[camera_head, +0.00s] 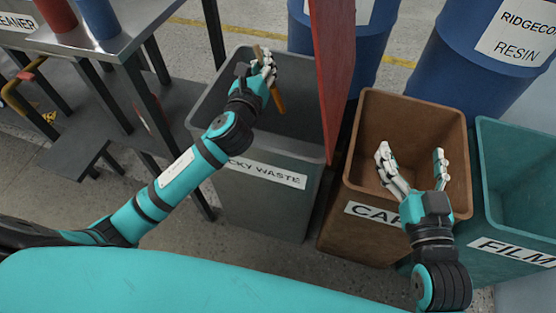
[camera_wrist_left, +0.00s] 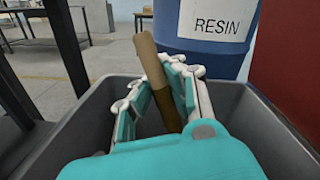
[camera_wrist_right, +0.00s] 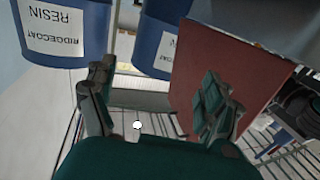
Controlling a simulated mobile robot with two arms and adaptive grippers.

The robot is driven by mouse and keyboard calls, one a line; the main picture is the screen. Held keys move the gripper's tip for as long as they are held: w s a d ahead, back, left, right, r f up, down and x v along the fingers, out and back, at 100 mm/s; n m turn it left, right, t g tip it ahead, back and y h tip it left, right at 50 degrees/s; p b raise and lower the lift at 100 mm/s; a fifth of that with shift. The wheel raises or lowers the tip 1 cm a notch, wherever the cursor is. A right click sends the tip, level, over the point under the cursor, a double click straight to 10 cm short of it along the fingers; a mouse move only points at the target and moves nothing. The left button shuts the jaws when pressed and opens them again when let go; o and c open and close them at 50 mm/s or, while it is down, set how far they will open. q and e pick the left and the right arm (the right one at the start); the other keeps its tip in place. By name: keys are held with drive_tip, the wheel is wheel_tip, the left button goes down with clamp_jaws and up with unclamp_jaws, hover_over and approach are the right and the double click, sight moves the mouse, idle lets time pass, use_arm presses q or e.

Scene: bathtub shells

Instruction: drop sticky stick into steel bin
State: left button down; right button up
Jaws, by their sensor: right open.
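The sticky stick (camera_head: 277,98) is a thin brown stick held in my left gripper (camera_head: 265,68), over the open mouth of the grey bin (camera_head: 262,198). The bin's label reads in part "CKY WASTE". In the left wrist view, the stick (camera_wrist_left: 148,58) is tilted between the closed fingers, with a paler upper end and a darker lower part. The bin's rim (camera_wrist_left: 262,118) surrounds the gripper there. My right gripper (camera_head: 412,165) is open and empty above the brown bin (camera_head: 362,232).
A red panel (camera_head: 331,65) stands upright at the grey bin's right side. A teal bin (camera_head: 515,215) labelled "FILM" stands right of the brown one. Blue drums (camera_head: 470,75) stand behind. A metal table (camera_head: 130,25) with cups is at the left.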

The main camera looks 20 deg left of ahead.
use_arm(q)
drive_tip(key=shift+f+b, duration=0.3)
drive_tip(key=shift+f, duration=0.2)
use_arm(e)
drive_tip(key=shift+a+r+t+y, duration=0.2)
drive_tip(key=shift+r+t, duration=0.35)
drive_tip(key=shift+r, duration=0.3)
drive_tip(key=shift+a+r+t+y, duration=0.2)
drive_tip(key=shift+r+t, duration=0.3)
drive_tip(key=shift+r, duration=0.3)
drive_tip(key=shift+a+r+t+y, duration=0.1)
drive_tip(key=shift+r+t+y, duration=0.1)
drive_tip(key=shift+r+t, duration=0.5)
drive_tip(key=shift+r, duration=0.15)
use_arm(q)
drive_tip(key=c, duration=1.4)
unclamp_jaws()
use_arm(e)
drive_tip(key=shift+g, duration=0.25)
use_arm(q)
drive_tip(key=s, duration=1.2)
drive_tip(key=shift+d, duration=0.15)
